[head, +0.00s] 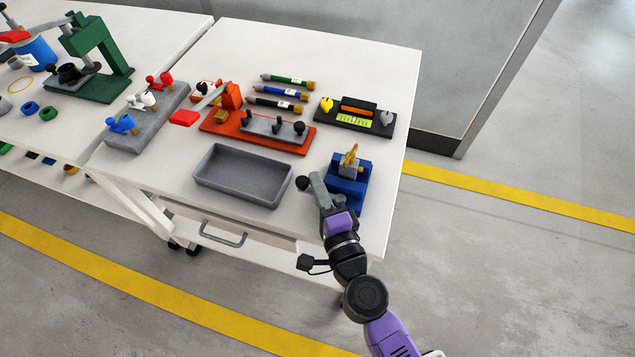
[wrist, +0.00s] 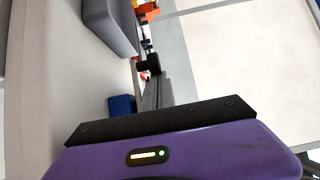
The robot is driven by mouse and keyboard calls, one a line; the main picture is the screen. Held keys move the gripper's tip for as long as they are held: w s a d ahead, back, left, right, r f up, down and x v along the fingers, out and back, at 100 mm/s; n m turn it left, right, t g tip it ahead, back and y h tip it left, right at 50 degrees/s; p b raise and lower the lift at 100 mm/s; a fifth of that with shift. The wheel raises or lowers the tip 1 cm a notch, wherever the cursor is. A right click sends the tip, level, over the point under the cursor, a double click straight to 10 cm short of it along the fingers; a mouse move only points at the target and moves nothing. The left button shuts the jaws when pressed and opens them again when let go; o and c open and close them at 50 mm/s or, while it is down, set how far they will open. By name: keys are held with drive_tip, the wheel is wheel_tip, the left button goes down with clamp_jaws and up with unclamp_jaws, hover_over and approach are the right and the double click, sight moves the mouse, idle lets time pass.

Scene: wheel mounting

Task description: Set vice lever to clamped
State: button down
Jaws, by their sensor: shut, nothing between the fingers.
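The blue vice (head: 363,185) stands near the front right corner of the table. A brass-coloured part on a grey block (head: 350,162) sits in its jaws. A dark round knob (head: 302,183), which looks like the end of the vice lever, shows to the left of the vice. My gripper (head: 317,181) is beside the vice on its left, fingers together and empty, very close to the knob; I cannot tell whether they touch. In the wrist view, the gripper fingers (wrist: 155,90) reach toward a black knob (wrist: 148,65), and a blue corner of the vice (wrist: 121,105) shows at left. The lever's rod is mostly hidden.
A grey empty tray (head: 243,178) lies left of my gripper. An orange fixture (head: 218,131), a black stand with a green label (head: 355,115) and several marker-like tools (head: 282,92) stand farther back. The table's front edge runs just below my gripper.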

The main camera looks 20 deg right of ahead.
drive_tip(key=shift+s+a+n+y+b, duration=0.25)
drive_tip(key=shift+n+y, duration=0.25)
drive_tip(key=shift+y, duration=0.25)
drive_tip(key=shift+s+a+n+y+b, duration=0.15)
drive_tip(key=shift+n+y+b, duration=0.3)
drive_tip(key=shift+y, duration=0.3)
drive_tip(key=shift+f, duration=0.1)
drive_tip(key=n+y+b, duration=0.1)
drive_tip(key=y, duration=0.1)
drive_tip(key=s+n+g+y+b, duration=0.1)
drive_tip(key=b, duration=0.1)
drive_tip(key=n+g+y+b, duration=0.1)
drive_tip(key=n+y, duration=0.1)
drive_tip(key=shift+s+f+y, duration=0.15)
drive_tip(key=shift+s+y, duration=0.15)
drive_tip(key=shift+s+n+g+y+b, duration=0.2)
drive_tip(key=shift+n+g+y+b, duration=0.3)
drive_tip(key=shift+y, duration=0.1)
drive_tip(key=shift+s+n+g+y+b, duration=0.15)
drive_tip(key=shift+n+g+y+b, duration=0.2)
drive_tip(key=shift+g+y+b, duration=0.2)
drive_tip(key=n+g+y, duration=0.1)
drive_tip(key=g+y, duration=0.1)
drive_tip(key=s+n+g+y, duration=0.1)
drive_tip(key=shift+s+r+n, duration=0.1)
drive_tip(key=shift+r+n, duration=0.2)
drive_tip(key=shift+s, duration=0.25)
drive_tip(key=shift+s+d+p, duration=0.35)
drive_tip(key=shift+s, duration=0.4)
drive_tip(key=shift+s+d, duration=0.1)
